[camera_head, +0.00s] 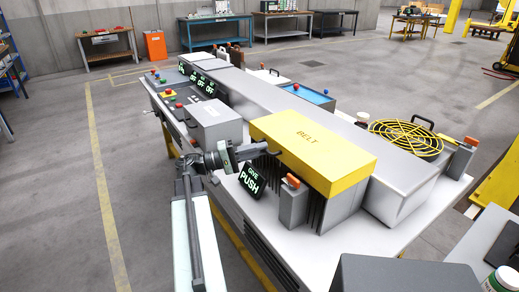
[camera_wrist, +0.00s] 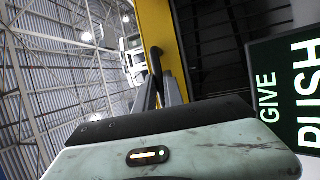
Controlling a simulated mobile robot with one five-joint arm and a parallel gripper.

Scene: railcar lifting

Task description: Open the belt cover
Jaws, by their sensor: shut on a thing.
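The yellow belt cover (camera_head: 330,152), marked BELT, lies level over the near side of the grey machine in the head view. Its yellow edge also shows at the top of the wrist view (camera_wrist: 158,22). A dark handle (camera_wrist: 155,60) stands out from the cover's side. My gripper (camera_head: 262,150) is at that side, near the cover's left end. In the wrist view my gripper's fingers (camera_wrist: 160,88) are closed around the handle. The handle is mostly hidden by my gripper in the head view.
A black sign (camera_head: 252,180) reading GIVE PUSH stands just below my gripper, close on its right in the wrist view. A grey post with an orange top (camera_head: 293,200) stands by the cover's near end. A yellow round fan guard (camera_head: 405,137) lies beyond. Floor at left is clear.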

